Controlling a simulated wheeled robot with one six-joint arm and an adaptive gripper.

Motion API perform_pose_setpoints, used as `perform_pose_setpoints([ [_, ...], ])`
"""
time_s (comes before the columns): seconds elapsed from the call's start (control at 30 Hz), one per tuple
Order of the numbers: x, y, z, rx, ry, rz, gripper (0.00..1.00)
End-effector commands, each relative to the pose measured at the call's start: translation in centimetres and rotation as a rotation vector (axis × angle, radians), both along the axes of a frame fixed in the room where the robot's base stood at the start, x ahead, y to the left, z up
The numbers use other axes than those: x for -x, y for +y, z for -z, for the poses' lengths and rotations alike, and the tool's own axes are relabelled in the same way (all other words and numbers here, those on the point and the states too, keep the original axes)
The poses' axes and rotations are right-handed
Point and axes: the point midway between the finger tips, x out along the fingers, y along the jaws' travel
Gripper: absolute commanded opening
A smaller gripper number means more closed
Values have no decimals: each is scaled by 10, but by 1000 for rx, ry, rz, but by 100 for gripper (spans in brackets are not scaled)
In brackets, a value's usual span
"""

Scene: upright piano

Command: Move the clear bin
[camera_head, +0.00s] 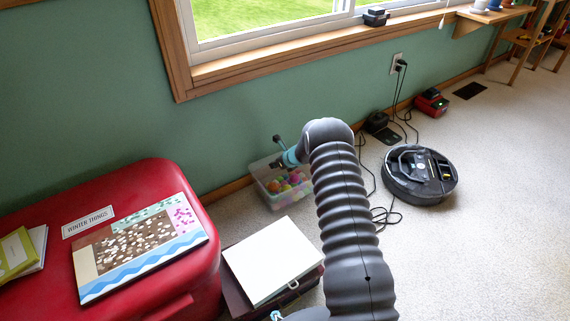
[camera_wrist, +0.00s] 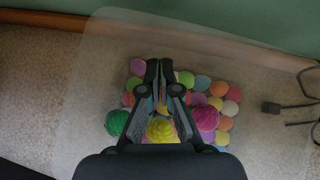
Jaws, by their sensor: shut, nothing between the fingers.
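The clear bin (camera_head: 274,199) stands on the carpet against the green wall, to the right of the red chest. It holds several colourful round items, some ridged. In the wrist view the clear bin (camera_wrist: 82,95) fills most of the picture, with its contents below my fingers. My gripper (camera_wrist: 160,66) is shut and empty, pointing down over the middle of the contents. The head view shows my gripper (camera_head: 279,163) at the bin's upper side, partly hidden by my own arm. I cannot tell how far the fingertips reach inside the bin.
A red chest (camera_head: 205,262) with a painted board (camera_head: 140,245) is at left. A white box (camera_head: 272,258) lies in front of the bin. A robot vacuum (camera_head: 420,175) and loose black cables (camera_head: 384,216) lie to the right. Open carpet (camera_head: 490,240) extends right.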

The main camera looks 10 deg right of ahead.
Motion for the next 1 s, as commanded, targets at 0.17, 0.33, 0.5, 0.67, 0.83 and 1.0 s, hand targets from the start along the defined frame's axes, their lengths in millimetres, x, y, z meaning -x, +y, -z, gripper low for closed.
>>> perform_pose_setpoints([
  [0.17,21,-16,-34,-1,-3,1,0],
  [0.33,39,-28,-54,0,-4,1,0],
  [0.5,49,-35,-66,-1,-3,0,0],
  [0.67,52,-37,-70,0,-4,-2,0],
  [0.83,52,-37,-70,17,-17,-25,0],
  [1.0,69,-27,-62,108,-57,-218,0],
])
